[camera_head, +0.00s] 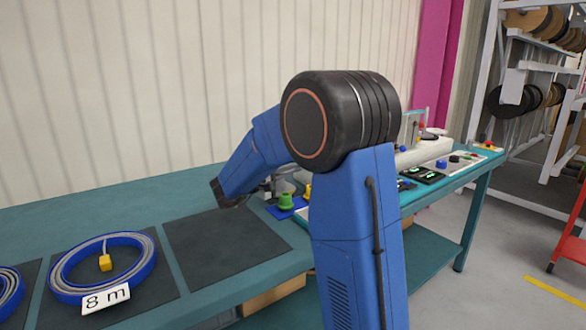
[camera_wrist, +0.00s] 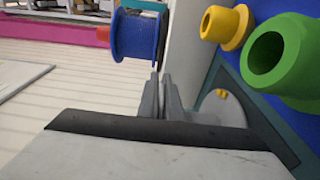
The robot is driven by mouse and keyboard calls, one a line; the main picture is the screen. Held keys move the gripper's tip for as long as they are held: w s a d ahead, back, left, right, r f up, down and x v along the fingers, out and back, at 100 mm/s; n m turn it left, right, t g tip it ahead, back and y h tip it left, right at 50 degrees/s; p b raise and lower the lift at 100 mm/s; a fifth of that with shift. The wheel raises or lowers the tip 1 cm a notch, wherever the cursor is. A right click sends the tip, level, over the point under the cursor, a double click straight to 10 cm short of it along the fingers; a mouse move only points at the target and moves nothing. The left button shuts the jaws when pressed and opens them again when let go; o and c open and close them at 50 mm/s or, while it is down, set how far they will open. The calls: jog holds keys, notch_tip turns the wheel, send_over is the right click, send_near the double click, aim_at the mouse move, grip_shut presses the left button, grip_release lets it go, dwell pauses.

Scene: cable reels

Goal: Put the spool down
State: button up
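A green part (camera_head: 286,201) and a yellow part (camera_wrist: 226,27) stand close beside my gripper on the table (camera_head: 150,205). A dark mat (camera_head: 225,245) is bare. A blue cable coil (camera_head: 143,262) lies on another mat with an "8 m" card (camera_head: 105,299). A shelf of reels (camera_head: 540,97) stands behind right.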

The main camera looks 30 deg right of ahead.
jog(key=o, duration=0.4)
jog(key=shift+r, duration=0.1)
jog(key=a, duration=0.4)
jog(key=s+a, duration=0.1)
jog(key=a, duration=0.3)
jog(key=s+a, duration=0.1)
jog(key=a, duration=0.3)
jog(key=shift+s, duration=0.15)
jog(key=shift+d, duration=0.1)
